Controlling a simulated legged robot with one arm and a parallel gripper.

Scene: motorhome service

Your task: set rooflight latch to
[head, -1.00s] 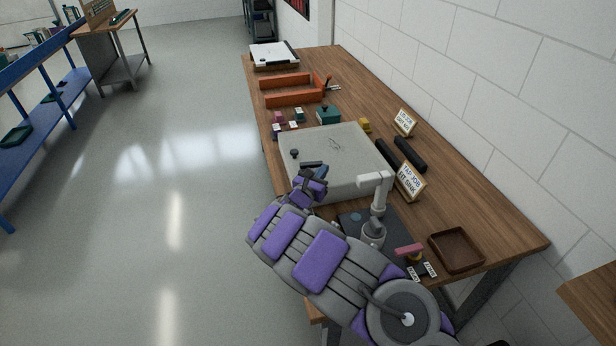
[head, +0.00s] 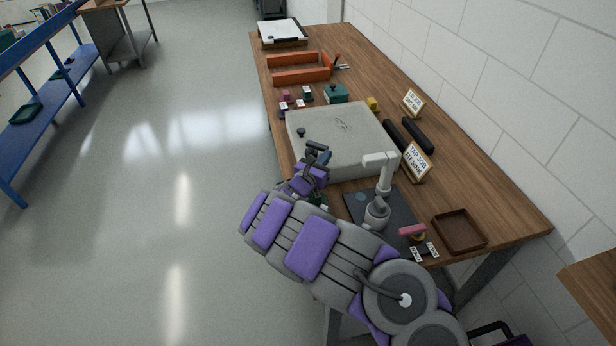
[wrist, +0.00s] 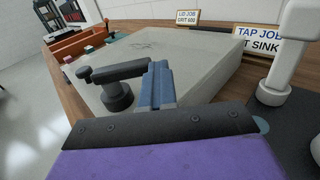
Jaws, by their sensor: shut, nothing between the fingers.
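The rooflight is a pale grey box (head: 350,135) lying on the wooden bench. Its latch is a dark lever with a round knob (head: 301,132) near the box's left side. In the wrist view the lever (wrist: 118,71) runs sideways over a round dark post, with the knob at its left end. My gripper (head: 322,157) is shut and empty at the box's near left corner. Its blue-grey fingers (wrist: 157,85) stand at the lever's right end in the wrist view. I cannot tell whether they touch it. The latch's markings are not readable.
A white tap (head: 382,175) stands on a dark mat right of my arm. A brown tray (head: 460,232), a pink-handled part (head: 411,230) and sign cards (head: 416,162) are nearby. An orange tray (head: 300,70) lies beyond the box. The floor to the left is clear.

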